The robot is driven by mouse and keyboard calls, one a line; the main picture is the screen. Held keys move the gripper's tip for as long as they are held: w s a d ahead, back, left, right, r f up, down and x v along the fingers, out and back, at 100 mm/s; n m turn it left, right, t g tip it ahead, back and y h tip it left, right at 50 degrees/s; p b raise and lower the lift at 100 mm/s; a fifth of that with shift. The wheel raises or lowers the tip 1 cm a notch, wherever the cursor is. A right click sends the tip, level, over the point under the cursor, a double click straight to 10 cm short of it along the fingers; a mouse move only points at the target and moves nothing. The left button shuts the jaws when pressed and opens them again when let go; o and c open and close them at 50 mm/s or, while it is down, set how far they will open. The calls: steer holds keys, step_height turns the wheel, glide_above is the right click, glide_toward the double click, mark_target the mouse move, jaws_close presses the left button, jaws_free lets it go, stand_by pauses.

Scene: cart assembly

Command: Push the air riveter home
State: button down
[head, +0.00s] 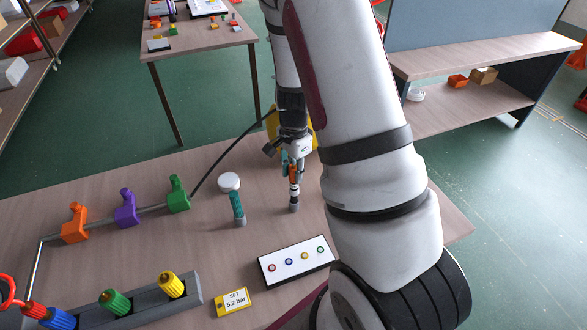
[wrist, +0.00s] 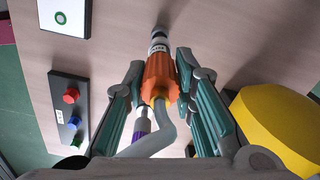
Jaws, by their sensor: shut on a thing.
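My gripper (head: 292,167) points down over the right part of the table. Its two teal fingers (wrist: 160,75) are shut on an orange-bodied tool, probably the air riveter (wrist: 160,72). The tool has a dark and white band and a grey tip, and a bent grey piece at its near end. In the head view the tool (head: 294,190) is upright, its grey tip at or just above the table; I cannot tell whether it touches. A second piece with a purple ring (wrist: 139,136) shows below the held tool in the wrist view, partly hidden.
A yellow rounded thing (wrist: 275,125) is close beside my gripper. A teal cylinder (head: 237,207) stands to the left, near a white disc (head: 229,181). A white panel with coloured circles (head: 297,261) lies in front. A dark button box (wrist: 72,105) shows in the wrist view.

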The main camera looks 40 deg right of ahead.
steer(key=shift+f+b, duration=0.7)
steer(key=shift+f, duration=1.15)
steer(key=c, duration=1.2)
jaws_free()
steer(key=shift+c, duration=0.2)
step_height(320, 180, up, 12)
